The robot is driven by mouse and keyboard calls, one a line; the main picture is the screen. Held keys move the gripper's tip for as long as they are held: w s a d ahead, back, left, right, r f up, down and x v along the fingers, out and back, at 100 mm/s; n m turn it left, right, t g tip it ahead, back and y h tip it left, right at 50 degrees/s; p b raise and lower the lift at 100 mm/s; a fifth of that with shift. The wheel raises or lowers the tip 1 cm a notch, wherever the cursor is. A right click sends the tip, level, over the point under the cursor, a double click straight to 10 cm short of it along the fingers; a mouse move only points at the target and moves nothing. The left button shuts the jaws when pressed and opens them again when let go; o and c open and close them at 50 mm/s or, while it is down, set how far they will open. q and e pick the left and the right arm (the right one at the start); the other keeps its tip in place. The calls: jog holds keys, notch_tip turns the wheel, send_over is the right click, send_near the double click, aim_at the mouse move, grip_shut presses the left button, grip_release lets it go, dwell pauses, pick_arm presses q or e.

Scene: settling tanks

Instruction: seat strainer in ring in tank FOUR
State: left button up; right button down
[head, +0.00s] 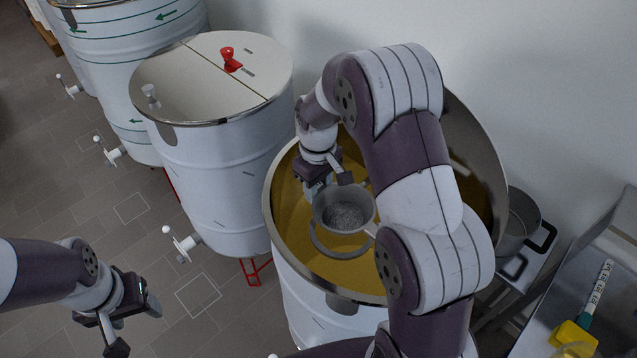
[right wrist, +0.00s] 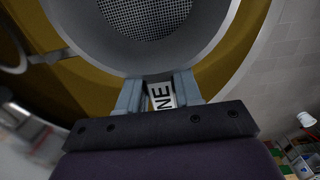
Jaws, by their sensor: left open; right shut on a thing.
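The strainer (head: 343,213), a grey bowl with a mesh bottom, is over the open tank (head: 287,262) of yellow liquid. My right gripper (head: 333,182) is shut on its tab; the right wrist view shows the jaws (right wrist: 158,96) on that tab, with the letters "NE" on its label, and the mesh (right wrist: 146,14). The grey ring (head: 338,253) shows below the strainer in the head view, partly covered by it. The strainer looks higher than the ring and not centred on it; the gap cannot be told. My left gripper (head: 132,324) is open and empty above the floor. No tank number is readable.
A lidded tank (head: 215,185) with a red knob (head: 230,60) stands left of the open one. More tanks stand further left. A pot (head: 522,222) and a yellow-and-teal tool (head: 578,335) are at right.

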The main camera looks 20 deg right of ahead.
jog(key=shift+s+a+f+b, duration=0.1)
jog(key=shift+s+f+b, duration=0.15)
jog(key=shift+f, duration=0.2)
jog(key=shift+s+a+f+b, duration=0.1)
jog(key=shift+f+b, duration=0.1)
jog(key=shift+f, duration=0.4)
jog(key=shift+w+d+f, duration=0.15)
jog(key=shift+w+d, duration=0.1)
jog(key=shift+w, duration=0.05)
pick_arm(q)
jog(key=shift+f, duration=0.75)
jog(key=shift+s+a+r, duration=0.15)
jog(key=shift+s+r, duration=0.05)
jog(key=shift+s, duration=0.05)
pick_arm(e)
jog(key=shift+s+a+r, duration=0.15)
jog(key=shift+s+r, duration=0.05)
pick_arm(q)
jog(key=shift+w+f, duration=0.1)
jog(key=shift+w, duration=0.05)
pick_arm(e)
jog(key=shift+w+f, duration=0.1)
jog(key=shift+f, duration=0.05)
pick_arm(q)
jog(key=shift+r+p, duration=0.25)
jog(key=shift+p, duration=0.05)
